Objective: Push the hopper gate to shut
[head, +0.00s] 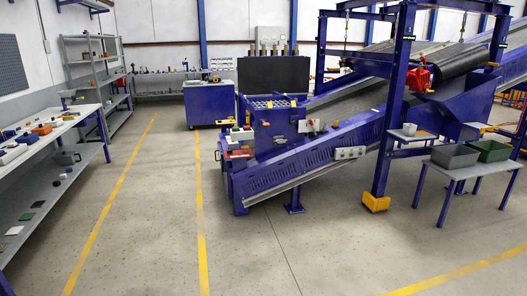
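The blue hopper end of the conveyor machine (277,125) stands in the middle distance, right of the left yellow floor lines. A dark upright panel (273,75) rises behind its grated top (272,102). Small red and white parts (241,134) sit on its left front side, and a red and white fitting (312,126) is on its right side. The hopper gate is too small to make out for certain, and I cannot tell how far open it is. Neither of my grippers shows in the head view.
Yellow-lined floor (150,215) in front is clear. A workbench (45,145) with loose parts stands left. A sloping blue conveyor (330,150) and a yellow-footed gantry post (392,110) stand right, with a table (470,172) bearing a grey bin (455,157) and a green bin (488,151).

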